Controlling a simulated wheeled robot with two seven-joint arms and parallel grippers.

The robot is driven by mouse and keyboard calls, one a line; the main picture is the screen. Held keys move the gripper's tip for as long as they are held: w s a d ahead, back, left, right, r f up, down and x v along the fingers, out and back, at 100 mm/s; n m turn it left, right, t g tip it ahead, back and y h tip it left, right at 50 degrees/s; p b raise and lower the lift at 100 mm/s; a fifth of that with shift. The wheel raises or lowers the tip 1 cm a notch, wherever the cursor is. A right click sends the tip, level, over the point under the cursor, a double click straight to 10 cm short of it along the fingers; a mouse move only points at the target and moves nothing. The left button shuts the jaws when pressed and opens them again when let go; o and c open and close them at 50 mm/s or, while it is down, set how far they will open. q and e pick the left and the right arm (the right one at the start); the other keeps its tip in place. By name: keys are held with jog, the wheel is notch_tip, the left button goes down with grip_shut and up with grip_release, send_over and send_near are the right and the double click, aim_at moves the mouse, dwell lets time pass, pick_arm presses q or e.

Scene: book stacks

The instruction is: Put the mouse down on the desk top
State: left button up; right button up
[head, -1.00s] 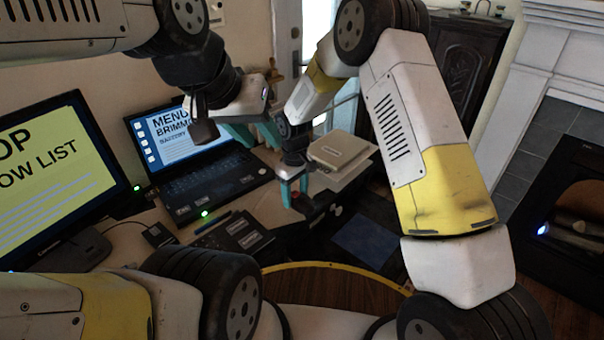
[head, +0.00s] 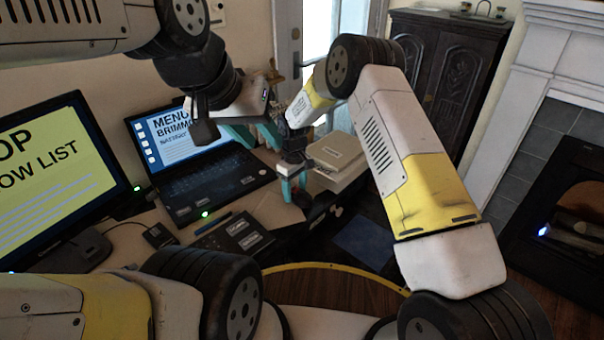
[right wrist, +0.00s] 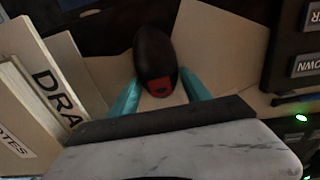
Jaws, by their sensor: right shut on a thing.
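The mouse (right wrist: 155,52) is a black oval with a red patch. It sits between the teal fingers of my right gripper (right wrist: 160,88) in the right wrist view. In the head view my right gripper (head: 294,188) points down near the desk's front edge, with the mouse small and dark at its tips. The pale desk top (head: 268,207) shows around it; it also lies behind the mouse in the right wrist view (right wrist: 215,45). I cannot tell whether the mouse touches it. My left gripper (head: 252,134) is open and apparently empty, above the laptop.
An open laptop (head: 205,182) stands left of my right gripper, with a dark labelled device (head: 235,236) in front. A monitor (head: 55,170) is at far left. Pale books or folders (head: 335,150) lie close on the right. Bare desk between laptop and right gripper is narrow.

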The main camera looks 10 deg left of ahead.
aim_at(296, 189)
jog(key=shift+f, duration=0.15)
jog(key=o, duration=1.4)
jog(key=shift+o, duration=0.2)
notch_tip(296, 189, up, 13)
jog(key=s+d+r+m+t+y, duration=0.15)
jog(key=s+d+r, duration=0.25)
jog(key=d+r, duration=0.5)
jog(key=s+d+r+m+t, duration=0.1)
jog(key=s+d+r+m, duration=0.25)
jog(key=d+r, duration=0.55)
jog(key=s+d+r+m+t, duration=0.1)
jog(key=s+d+r+m, duration=0.1)
jog(key=s, duration=0.5)
jog(key=s+d+r+m+t, duration=0.1)
jog(key=s+d+r, duration=0.1)
jog(key=s+d, duration=0.2)
jog(key=s+d+r+m+t, duration=0.1)
jog(key=s+d+r+m, duration=0.1)
jog(key=s, duration=0.8)
jog(key=shift+s+d+r+m+t+y, duration=0.35)
jog(key=shift+d+r, duration=0.1)
jog(key=shift+d, duration=0.45)
